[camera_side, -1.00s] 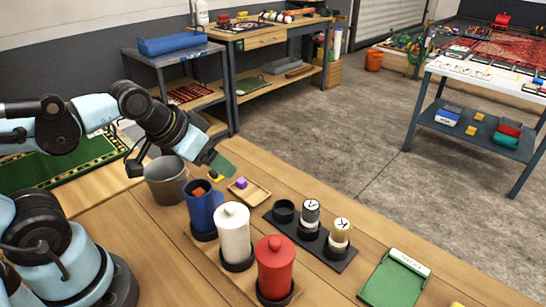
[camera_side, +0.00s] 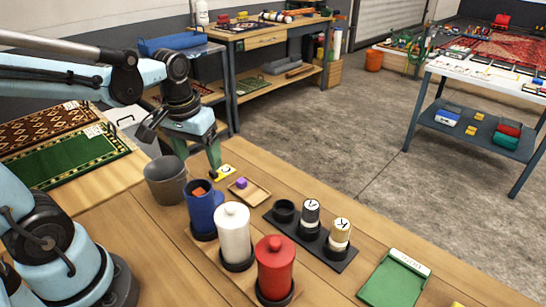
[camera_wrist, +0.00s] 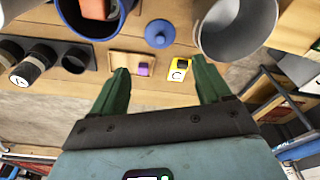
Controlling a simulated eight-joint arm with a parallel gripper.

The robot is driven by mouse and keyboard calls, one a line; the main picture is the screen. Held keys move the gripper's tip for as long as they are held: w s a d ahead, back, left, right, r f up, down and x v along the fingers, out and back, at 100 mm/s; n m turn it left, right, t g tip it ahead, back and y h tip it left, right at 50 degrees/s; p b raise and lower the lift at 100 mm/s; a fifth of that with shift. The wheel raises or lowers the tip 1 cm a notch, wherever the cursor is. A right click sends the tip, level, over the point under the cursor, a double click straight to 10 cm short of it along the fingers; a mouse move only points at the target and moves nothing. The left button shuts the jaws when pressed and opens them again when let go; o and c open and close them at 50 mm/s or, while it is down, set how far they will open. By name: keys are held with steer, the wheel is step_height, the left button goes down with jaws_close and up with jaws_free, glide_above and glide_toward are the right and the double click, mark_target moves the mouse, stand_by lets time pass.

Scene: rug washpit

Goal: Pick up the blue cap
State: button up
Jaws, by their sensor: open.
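The blue cap (camera_wrist: 160,34) is a small round lid with a knob, lying on the wooden table in the wrist view, between the blue canister (camera_wrist: 84,22) and the grey bucket (camera_wrist: 238,30). In the side view I cannot make the cap out; the blue canister (camera_side: 203,212) stands near its place. My gripper (camera_wrist: 160,68) has two green fingers spread wide with nothing between them. The cap appears beyond the fingertips, roughly centred between them, and apart from them. In the side view my gripper (camera_side: 213,160) points down above the table, behind the blue canister.
The open blue canister holds an orange block (camera_side: 199,192). White (camera_side: 234,235) and red (camera_side: 275,270) lidded canisters stand beside it. A wooden tray (camera_side: 258,196) with a purple block, a yellow tag (camera_wrist: 180,70) and a black rack (camera_side: 325,252) are close by.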

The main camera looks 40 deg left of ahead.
mark_target(219, 196)
steer(key=shift+w+a+f, duration=0.1)
steer(key=shift+w+f, duration=0.2)
steer(key=shift+f, duration=1.65)
steer(key=shift+w+a+f, duration=0.1)
steer(key=shift+w+f, duration=0.15)
steer(key=shift+f, duration=1.75)
steer(key=shift+w+a+f, duration=0.1)
steer(key=shift+w+f, duration=0.2)
steer(key=shift+f, duration=1.65)
steer(key=c, duration=1.1)
